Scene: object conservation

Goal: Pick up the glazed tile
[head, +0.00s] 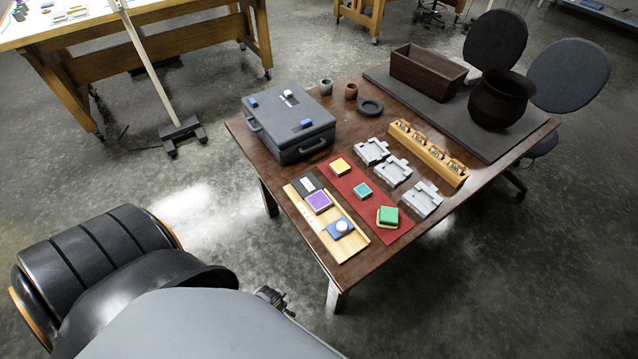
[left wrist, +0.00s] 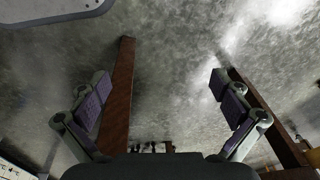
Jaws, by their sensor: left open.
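Several small coloured tiles lie at the near end of the brown table (head: 262,148). A yellow tile (head: 340,167), a teal tile (head: 362,190) and a green tile (head: 387,216) are on a red mat (head: 349,183). A purple tile (head: 318,202) and a blue piece with a white round top (head: 341,228) are on a pale wooden board (head: 354,251). I cannot tell which is the glazed one. My left gripper (left wrist: 160,92) is open and empty in the left wrist view, with floor behind its fingers, away from the tiles. My right gripper is not seen.
A grey case (head: 288,122) stands left of the mat. Grey metal fixtures (head: 393,171) and a wooden rack (head: 428,152) are to the right. A brown box (head: 428,72) and dark pot (head: 500,99) stand behind on a grey mat (head: 440,108). Floor before the table is clear.

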